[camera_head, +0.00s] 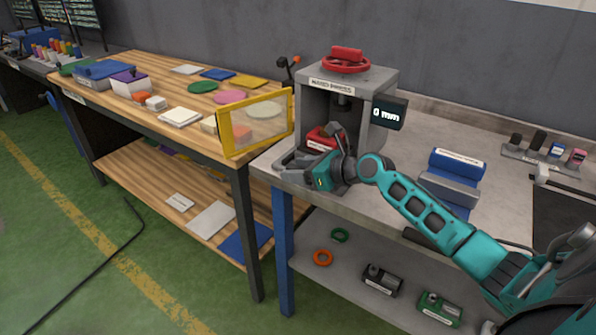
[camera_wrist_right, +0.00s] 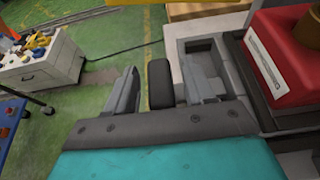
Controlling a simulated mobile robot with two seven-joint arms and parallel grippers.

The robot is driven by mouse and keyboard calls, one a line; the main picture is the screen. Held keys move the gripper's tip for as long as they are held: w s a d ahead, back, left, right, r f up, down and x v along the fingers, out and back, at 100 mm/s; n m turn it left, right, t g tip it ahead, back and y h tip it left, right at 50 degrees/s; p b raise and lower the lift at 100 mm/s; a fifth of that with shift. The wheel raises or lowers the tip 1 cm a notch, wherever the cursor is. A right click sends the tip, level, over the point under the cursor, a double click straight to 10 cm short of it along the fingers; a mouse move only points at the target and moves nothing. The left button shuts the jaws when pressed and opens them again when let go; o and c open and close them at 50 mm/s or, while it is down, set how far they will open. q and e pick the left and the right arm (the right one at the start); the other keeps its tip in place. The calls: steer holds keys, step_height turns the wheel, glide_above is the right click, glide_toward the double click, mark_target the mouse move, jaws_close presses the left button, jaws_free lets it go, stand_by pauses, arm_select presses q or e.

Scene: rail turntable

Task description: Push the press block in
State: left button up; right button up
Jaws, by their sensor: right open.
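The press block is red with a white label (camera_head: 322,138). It sits low in the mouth of the grey hand press (camera_head: 382,80), and its front part shows on the left side of the opening. In the right wrist view the red block (camera_wrist_right: 285,62) is at the upper right, beside my right gripper (camera_wrist_right: 163,85). That gripper is open, its two grey fingers wide apart. A dark rounded piece shows between them; I cannot tell what it belongs to. In the head view the right gripper (camera_head: 298,163) is just in front of the press, partly hiding its base. My left gripper is not in view.
A yellow-framed clear guard (camera_head: 225,138) stands swung out left of the press. A display (camera_head: 388,113) reads 0 mm, and a red handwheel (camera_head: 346,62) tops the press. A blue and grey fixture (camera_head: 455,170) stands to the right on the bench.

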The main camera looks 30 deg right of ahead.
steer(key=shift+w+a, duration=0.1)
steer(key=shift+w, duration=0.05)
jaws_close()
stand_by(0.5)
